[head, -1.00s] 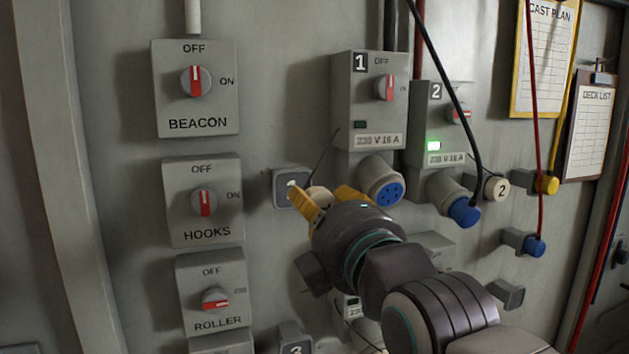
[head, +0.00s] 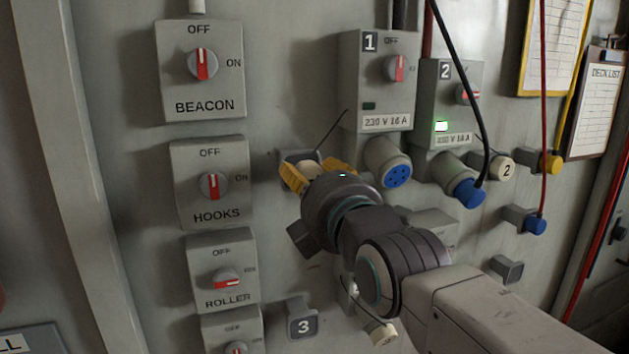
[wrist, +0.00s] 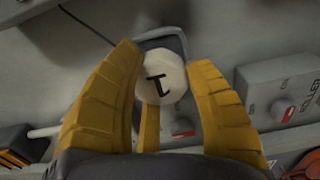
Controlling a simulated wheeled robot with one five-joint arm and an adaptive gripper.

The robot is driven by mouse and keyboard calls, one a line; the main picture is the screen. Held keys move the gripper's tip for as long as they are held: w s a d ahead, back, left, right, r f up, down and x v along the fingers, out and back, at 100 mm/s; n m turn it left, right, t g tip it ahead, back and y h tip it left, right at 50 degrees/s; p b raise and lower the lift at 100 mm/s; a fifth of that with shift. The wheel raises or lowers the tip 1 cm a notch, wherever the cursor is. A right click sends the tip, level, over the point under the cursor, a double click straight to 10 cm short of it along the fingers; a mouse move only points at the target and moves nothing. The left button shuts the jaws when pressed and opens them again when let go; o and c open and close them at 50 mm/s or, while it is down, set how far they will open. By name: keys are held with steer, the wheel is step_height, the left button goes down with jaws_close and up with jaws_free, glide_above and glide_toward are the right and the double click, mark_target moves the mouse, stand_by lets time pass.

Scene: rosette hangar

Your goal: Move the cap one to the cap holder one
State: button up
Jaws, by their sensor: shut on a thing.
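The cream cap one (wrist: 160,77), marked 1, is between the yellow fingers of my gripper (head: 308,170), which is shut on it. In the head view the cap (head: 307,171) is partly hidden by the fingers. Cap holder one (head: 299,156) is a grey bracket on the wall, left of socket 1. The cap is right in front of it and covers most of its face. In the wrist view the holder's dark rim (wrist: 168,43) shows behind the cap. I cannot tell whether the cap touches it.
Blue socket 1 (head: 393,170) sits close to the right of my gripper. The HOOKS switch (head: 213,186) is to the left. A thin dark cord (head: 331,130) rises by the holder. Bracket 3 (head: 302,322) and a hanging cap (head: 382,334) are below.

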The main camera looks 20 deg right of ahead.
steer(key=shift+w, duration=0.45)
steer(key=shift+w, duration=0.1)
steer(key=shift+b, duration=0.9)
stand_by(1.0)
steer(key=shift+w, duration=0.6)
stand_by(0.4)
steer(key=o, duration=1.3)
steer(key=shift+s, duration=0.1)
steer(key=shift+s, duration=3.7)
